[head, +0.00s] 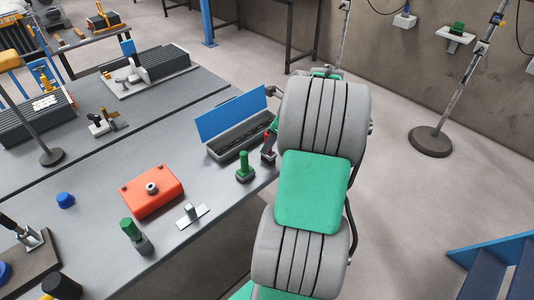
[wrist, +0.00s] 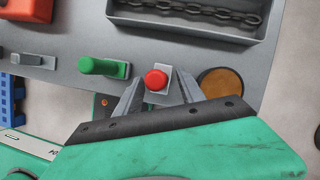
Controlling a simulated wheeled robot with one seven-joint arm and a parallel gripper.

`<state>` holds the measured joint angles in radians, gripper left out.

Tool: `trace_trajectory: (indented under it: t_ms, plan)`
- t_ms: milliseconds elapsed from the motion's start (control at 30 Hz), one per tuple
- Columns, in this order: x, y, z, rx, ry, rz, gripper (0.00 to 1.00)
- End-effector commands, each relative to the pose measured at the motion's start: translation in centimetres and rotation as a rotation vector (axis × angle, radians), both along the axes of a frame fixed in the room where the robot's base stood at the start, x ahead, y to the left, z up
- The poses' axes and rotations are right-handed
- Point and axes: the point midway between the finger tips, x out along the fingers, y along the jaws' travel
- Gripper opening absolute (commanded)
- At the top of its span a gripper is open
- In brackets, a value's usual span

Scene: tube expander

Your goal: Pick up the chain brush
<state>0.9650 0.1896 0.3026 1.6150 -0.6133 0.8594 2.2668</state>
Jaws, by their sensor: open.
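My gripper (wrist: 157,98) shows in the wrist view with its two grey fingers apart, one on each side of a small tool with a round red knob (wrist: 157,80) on a pale block. Whether the fingers touch it I cannot tell. This red-topped tool also shows in the head view (head: 268,151), close beside my arm. I cannot tell for certain that it is the chain brush. A green-handled tool (wrist: 104,67) stands just left of it, also seen in the head view (head: 244,166). My arm hides most of the gripper in the head view.
An open grey box (wrist: 190,30) with a chain inside and a blue lid (head: 231,114) lies behind the red-topped tool. A brown disc (wrist: 221,87) is right of the fingers. A red block (head: 152,192) and small metal piece (head: 192,214) lie left. The bench edge is close.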

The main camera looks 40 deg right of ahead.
Motion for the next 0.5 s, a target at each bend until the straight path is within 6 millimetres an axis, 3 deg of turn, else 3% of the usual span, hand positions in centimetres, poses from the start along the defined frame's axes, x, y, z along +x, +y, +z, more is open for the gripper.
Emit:
trace_trajectory:
  t_ms: [100, 333, 500]
  plan:
    - [0.6, 0.4, -1.6, 0.001, 0.000, 0.004, 0.46]
    - [0.9, 0.5, -1.9, -0.001, -0.001, 0.004, 0.46]
    - [0.9, 0.6, -1.9, -0.001, -0.001, 0.006, 0.33]
